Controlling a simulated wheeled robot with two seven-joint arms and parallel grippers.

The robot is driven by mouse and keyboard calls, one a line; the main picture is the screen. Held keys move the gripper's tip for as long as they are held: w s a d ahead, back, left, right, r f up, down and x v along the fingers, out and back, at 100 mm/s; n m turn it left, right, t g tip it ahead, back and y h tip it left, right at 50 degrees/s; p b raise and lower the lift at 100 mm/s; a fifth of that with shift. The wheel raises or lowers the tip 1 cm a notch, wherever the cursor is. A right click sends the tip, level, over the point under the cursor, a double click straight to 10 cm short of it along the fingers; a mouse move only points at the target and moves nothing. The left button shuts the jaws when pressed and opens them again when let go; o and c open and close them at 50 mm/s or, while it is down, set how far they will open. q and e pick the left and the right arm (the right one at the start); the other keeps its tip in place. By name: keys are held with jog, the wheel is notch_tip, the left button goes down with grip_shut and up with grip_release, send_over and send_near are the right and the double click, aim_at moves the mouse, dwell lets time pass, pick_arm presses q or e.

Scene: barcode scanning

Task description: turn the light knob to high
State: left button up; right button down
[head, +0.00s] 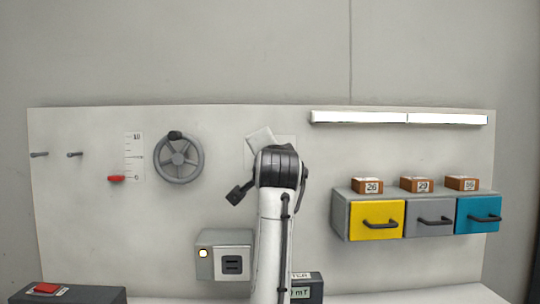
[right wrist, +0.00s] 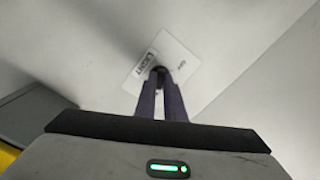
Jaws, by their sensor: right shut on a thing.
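The light knob (right wrist: 160,69) is a small dark knob on a white plate (right wrist: 180,57) marked LIGHT, with a smaller word beside it that looks like OFF. My right gripper (right wrist: 161,76) is shut on the knob, its two dark fingers close together against it. In the head view my right arm rises up the middle and hides the knob; a pale edge of the plate (head: 288,143) shows behind it. The light bar (head: 400,118) at the upper right of the panel looks bright white. My left gripper is in neither view.
Yellow, grey and blue drawers (head: 417,217) with numbered blocks on top stand to the right. A handwheel (head: 179,158), a red slider (head: 116,178) and two pegs are to the left. A grey box (head: 224,254) with a lit button sits low beside my arm.

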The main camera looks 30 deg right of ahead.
dwell(0.3)
jog(key=c, duration=1.8)
grip_release()
jog(key=shift+s, duration=0.1)
jog(key=shift+c, duration=0.2)
jog(key=b+v, duration=0.1)
jog(key=v, duration=0.6)
jog(key=shift+s, duration=0.2)
jog(key=shift+a, duration=0.1)
